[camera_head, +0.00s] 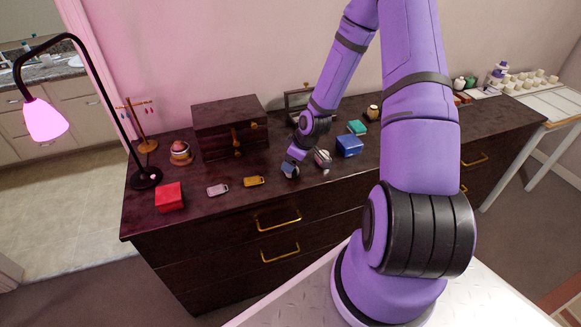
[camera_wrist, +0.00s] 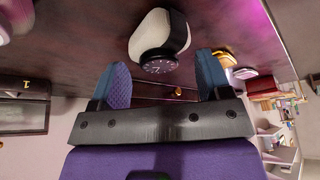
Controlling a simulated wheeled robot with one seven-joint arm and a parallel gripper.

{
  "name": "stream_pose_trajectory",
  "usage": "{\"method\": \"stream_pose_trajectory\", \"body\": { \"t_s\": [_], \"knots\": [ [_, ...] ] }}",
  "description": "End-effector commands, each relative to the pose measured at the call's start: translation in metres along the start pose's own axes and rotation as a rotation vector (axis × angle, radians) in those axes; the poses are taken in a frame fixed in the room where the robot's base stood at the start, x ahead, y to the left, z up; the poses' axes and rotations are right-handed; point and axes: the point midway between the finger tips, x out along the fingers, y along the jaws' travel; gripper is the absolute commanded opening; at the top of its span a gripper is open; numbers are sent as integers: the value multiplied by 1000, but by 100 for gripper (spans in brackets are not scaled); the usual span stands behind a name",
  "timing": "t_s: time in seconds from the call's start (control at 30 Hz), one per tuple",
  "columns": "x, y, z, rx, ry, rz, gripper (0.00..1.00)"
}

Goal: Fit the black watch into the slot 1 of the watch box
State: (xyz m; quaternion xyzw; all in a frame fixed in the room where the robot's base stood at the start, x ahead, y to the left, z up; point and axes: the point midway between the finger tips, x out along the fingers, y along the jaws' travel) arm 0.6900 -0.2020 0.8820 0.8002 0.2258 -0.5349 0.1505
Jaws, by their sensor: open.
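The black watch (camera_wrist: 158,62) is wrapped on a cream cushion and rests on the dark dresser top, its dial facing my gripper in the wrist view. My gripper (camera_wrist: 160,72) is open, with one blue finger on each side of the watch and visible gaps to both. In the head view my gripper (camera_head: 290,170) is low over the dresser's front part and hides most of the watch. The watch box (camera_head: 297,98) stands open behind my arm, partly hidden. At the left of the wrist view, a dark box (camera_wrist: 25,112) bears a yellow 1.
A pale wrapped item (camera_head: 322,158) sits close right of my gripper, with a blue box (camera_head: 349,145) beyond. A wooden drawer chest (camera_head: 230,125) stands behind.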

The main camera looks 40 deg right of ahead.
Motion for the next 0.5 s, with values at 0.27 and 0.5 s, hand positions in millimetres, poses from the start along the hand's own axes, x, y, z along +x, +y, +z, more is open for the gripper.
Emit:
{"method": "stream_pose_trajectory", "body": {
  "t_s": [0.27, 0.5],
  "knots": [
    [1, 0, 0, 0, 0, 1, 62],
    [1, 0, 0, 0, 0, 1, 15]
  ]
}}
